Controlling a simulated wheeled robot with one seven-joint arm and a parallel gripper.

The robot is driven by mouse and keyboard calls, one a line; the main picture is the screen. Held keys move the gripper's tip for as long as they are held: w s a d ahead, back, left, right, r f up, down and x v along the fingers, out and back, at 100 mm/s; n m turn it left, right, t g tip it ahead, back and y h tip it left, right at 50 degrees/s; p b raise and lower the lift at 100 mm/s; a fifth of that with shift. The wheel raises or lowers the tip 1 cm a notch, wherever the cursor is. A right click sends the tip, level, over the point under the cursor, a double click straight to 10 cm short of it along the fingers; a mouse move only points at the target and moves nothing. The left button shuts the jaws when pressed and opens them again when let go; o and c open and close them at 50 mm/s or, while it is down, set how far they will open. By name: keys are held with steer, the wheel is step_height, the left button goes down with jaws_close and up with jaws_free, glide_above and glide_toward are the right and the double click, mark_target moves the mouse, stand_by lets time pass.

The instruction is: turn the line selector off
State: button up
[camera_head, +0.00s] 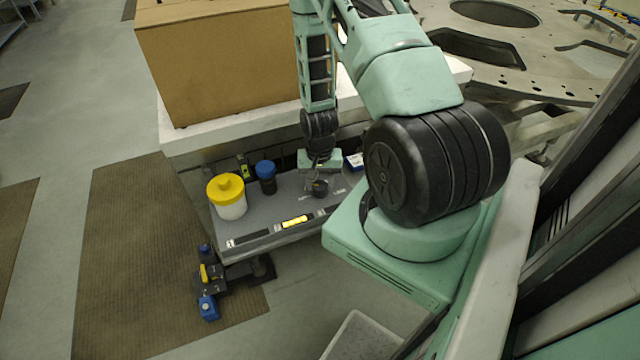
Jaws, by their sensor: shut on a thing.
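The line selector looks like a small dark round knob (320,188) on the grey panel top, beside small white markings. My gripper (318,177) reaches down over it from above, at the end of my pale green arm, and is shut on the knob. The fingers are small and partly hidden, so I cannot read the knob's pointing direction. The lettering of the markings is too small to read.
On the same panel stand a white jar with a yellow lid (229,197), a dark blue-capped container (266,177) and a small blue-and-white box (355,162). A level with yellow (294,221) lies along the front edge. A cardboard box (215,60) stands behind.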

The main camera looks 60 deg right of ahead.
mark_target(319, 185)
steer(key=n+b, duration=0.1)
steer(key=n, duration=0.5)
stand_by(0.6)
steer(key=o, duration=1)
step_height(319, 185, up, 17)
steer(key=shift+a+r+b, duration=0.1)
steer(key=shift+r+b, duration=0.1)
steer(key=shift+b, duration=0.1)
stand_by(0.4)
